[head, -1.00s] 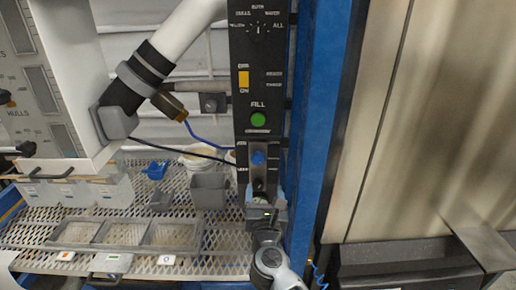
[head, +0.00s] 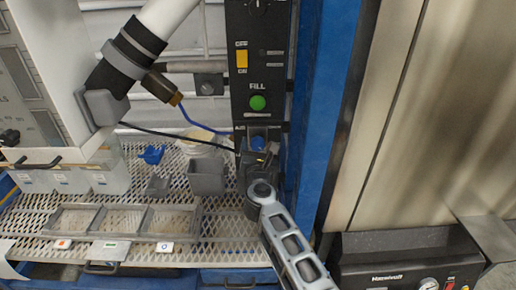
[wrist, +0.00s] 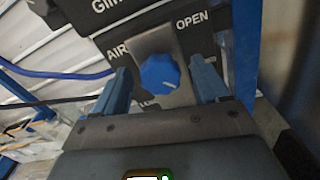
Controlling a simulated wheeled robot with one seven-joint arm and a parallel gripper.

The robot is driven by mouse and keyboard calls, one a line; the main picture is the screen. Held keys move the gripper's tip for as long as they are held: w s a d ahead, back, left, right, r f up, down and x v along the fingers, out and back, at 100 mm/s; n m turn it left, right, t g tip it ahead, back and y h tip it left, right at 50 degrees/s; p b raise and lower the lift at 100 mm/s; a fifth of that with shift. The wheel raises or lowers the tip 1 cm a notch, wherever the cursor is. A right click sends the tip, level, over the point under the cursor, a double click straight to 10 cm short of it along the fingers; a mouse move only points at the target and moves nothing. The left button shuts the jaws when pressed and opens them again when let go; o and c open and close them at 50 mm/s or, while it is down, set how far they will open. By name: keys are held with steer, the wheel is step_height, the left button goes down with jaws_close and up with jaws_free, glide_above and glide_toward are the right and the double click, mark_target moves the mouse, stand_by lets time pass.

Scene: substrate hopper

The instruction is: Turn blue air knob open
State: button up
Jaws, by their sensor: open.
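The blue air knob (head: 258,143) sits on a metal plate low on the black control panel, below the green FILL button. In the wrist view the knob (wrist: 160,75) is a faceted blue dial with a white mark, beside the labels AIR and OPEN. My gripper (wrist: 163,84) is open, with one blue finger on each side of the knob and gaps showing on both sides. I cannot tell how far the fingertips reach over the knob. In the head view my gripper (head: 259,165) is at the panel's lower end and partly hides the area under the knob.
The black panel (head: 258,60) carries a green FILL button (head: 257,102) and a yellow switch (head: 241,59). A blue post (head: 321,110) stands close on the right. A blue hose (head: 200,125) runs in from the left. Grey bins (head: 206,177) and trays stand on the mesh shelf.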

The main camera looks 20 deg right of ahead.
steer(key=shift+w, duration=0.1)
steer(key=c, duration=1.1)
steer(key=shift+o, duration=0.2)
steer(key=n+p, duration=0.2)
steer(key=n, duration=0.2)
steer(key=shift+r+n, duration=0.1)
steer(key=shift+n, duration=0.3)
steer(key=n+p, duration=0.2)
steer(key=n, duration=0.2)
steer(key=shift+a+n, duration=0.1)
steer(key=shift+n, duration=0.2)
steer(key=n+p, duration=0.1)
steer(key=n, duration=0.2)
steer(key=shift+n, duration=0.3)
steer(key=shift+f+n+p, duration=0.15)
steer(key=shift+n+p, duration=0.35)
steer(key=shift+n, duration=0.75)
steer(key=shift+f+n+p, duration=0.1)
steer(key=shift+n+p, duration=0.4)
steer(key=shift+n, duration=0.75)
